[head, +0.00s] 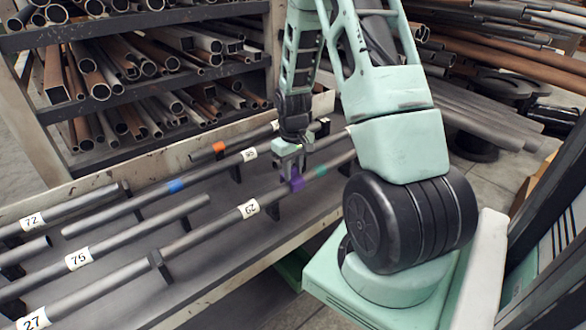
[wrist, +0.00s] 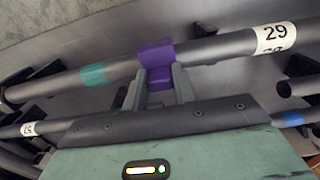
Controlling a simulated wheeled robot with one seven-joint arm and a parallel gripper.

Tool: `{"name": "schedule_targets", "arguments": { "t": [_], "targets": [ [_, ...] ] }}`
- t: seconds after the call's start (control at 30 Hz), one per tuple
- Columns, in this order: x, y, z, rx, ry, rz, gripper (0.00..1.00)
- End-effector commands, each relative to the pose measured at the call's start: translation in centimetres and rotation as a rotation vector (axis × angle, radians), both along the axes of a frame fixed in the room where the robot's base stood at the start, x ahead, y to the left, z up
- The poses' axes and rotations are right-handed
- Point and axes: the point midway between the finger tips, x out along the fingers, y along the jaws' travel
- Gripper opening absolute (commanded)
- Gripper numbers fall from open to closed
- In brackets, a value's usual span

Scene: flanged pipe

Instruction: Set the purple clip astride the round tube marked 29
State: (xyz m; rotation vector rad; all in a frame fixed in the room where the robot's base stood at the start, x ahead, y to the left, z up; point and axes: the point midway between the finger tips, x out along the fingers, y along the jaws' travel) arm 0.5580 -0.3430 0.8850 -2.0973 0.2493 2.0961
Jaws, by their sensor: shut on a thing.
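The purple clip (head: 297,181) is at the long grey tube marked 29 (head: 190,238). In the wrist view the clip (wrist: 155,50) lies across that tube (wrist: 215,48), between a teal band (wrist: 93,75) and the white 29 label (wrist: 275,37). It appears to straddle the tube, but its far side is hidden, so I cannot tell how fully it sits. My gripper (head: 289,160) is above the tube, shut on the clip's purple block. In the wrist view the fingers of my gripper (wrist: 160,86) stand on either side of this block.
Tubes marked 72 (head: 32,221), 75 (head: 78,259) and 27 (head: 35,320) lie roughly parallel on dark supports on the bench. A rack of pipes (head: 130,75) stands behind the bench.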

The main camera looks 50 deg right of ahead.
Motion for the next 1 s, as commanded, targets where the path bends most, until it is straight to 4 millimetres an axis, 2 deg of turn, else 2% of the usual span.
{"name": "schedule_targets", "arguments": {
  "t": [0.53,0.57,0.6,0.63,1.0],
  "targets": [
    [0.0,0.0,-1.11,0.0,0.0,0.0,0.03],
    [0.01,0.0,-1.02,0.0,0.0,0.0,0.35],
    [0.01,0.0,-1.01,0.0,0.0,0.0,0.46],
    [0.01,0.0,-1.01,0.0,0.0,0.0,0.52],
    [0.05,-0.03,-0.47,-0.001,-0.002,0.0,0.52]
  ]
}}
